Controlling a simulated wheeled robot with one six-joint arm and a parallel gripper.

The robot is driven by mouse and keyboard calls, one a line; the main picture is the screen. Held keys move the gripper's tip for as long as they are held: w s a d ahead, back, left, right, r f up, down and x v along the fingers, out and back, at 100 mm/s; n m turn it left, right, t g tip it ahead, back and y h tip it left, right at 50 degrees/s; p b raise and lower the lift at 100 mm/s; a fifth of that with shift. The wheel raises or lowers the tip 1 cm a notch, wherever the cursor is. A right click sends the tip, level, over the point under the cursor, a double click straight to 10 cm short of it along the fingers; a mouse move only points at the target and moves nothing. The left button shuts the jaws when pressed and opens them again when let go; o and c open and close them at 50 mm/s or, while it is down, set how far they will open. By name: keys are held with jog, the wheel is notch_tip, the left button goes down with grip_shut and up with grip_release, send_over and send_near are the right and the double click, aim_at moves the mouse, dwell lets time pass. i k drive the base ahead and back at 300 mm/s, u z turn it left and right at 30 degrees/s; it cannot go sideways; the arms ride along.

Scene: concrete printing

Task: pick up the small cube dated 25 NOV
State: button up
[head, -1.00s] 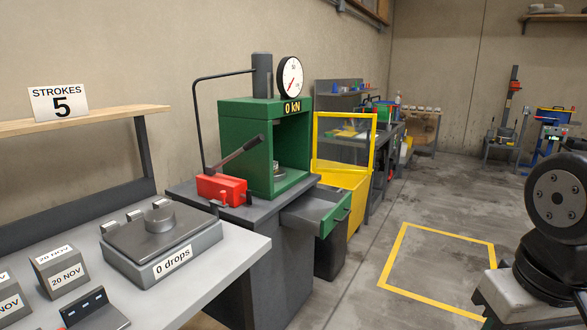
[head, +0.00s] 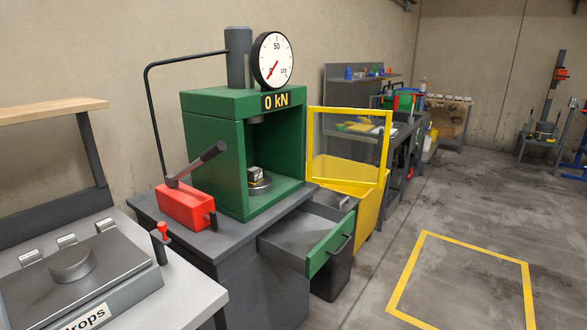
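A small grey cube (head: 255,174) sits on the round platen (head: 260,187) inside the green press (head: 212,165). Any date on it is too small to read. No cube that I can read as 25 NOV shows. My gripper is not in view.
The dial (head: 273,60) and display (head: 276,101) read about 0 kN. A red pump box (head: 187,207) with a lever stands before the press. An open drawer (head: 330,257) juts out at right, near a yellow-framed guard (head: 348,150). Floor inside the yellow outline (head: 465,290) is clear.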

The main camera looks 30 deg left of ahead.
aim_at(254, 174)
jog(key=i, duration=0.7)
jog(key=u, duration=0.95)
jog(key=i, duration=0.75)
jog(key=z, duration=1.5)
jog(key=i, duration=1.7)
jog(key=u, duration=2.15)
